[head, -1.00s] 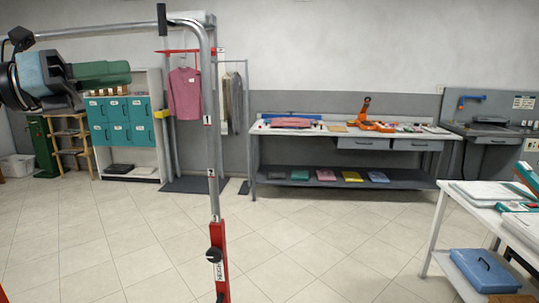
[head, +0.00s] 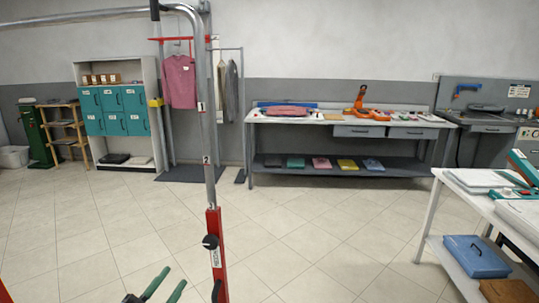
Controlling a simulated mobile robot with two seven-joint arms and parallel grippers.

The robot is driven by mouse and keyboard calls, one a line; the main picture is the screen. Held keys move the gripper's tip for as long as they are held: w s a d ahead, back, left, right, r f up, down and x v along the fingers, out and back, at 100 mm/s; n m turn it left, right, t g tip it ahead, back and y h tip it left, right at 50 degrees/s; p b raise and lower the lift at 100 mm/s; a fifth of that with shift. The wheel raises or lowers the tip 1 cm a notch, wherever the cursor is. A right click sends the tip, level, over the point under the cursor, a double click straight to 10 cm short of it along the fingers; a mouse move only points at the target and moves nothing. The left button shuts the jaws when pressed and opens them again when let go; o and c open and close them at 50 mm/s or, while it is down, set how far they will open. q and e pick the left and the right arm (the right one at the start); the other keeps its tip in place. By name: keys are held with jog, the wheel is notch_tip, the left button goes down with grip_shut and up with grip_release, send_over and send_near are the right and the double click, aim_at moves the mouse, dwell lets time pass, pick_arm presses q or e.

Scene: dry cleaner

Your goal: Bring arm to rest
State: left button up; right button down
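My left gripper (head: 174,277) shows at the bottom edge of the head view, left of the red post base. Its two green fingers point up and to the right, with a gap between them and nothing held. The rest of that arm is below the picture. My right gripper is not in view.
A metal pole with a red lower part (head: 215,250) stands close in front, joined to a bar across the top left. A white table (head: 430,215) with a blue case (head: 476,257) below is at the right. A workbench (head: 290,118) stands at the back wall. Tiled floor between is clear.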

pick_arm(q)
jog(key=s+d+f+n+g+y, duration=0.1)
jog(key=s+f+n+g+y, duration=0.5)
jog(key=s+f, duration=2.3)
jog(key=f+n+g, duration=0.1)
jog(key=n+g, duration=0.3)
jog(key=n, duration=0.2)
jog(key=shift+s+f+n+y, duration=0.2)
jog(key=shift+f+n+y, duration=0.1)
jog(key=shift+n+y, duration=0.1)
jog(key=shift+s+a, duration=0.1)
jog(key=shift+a, duration=0.05)
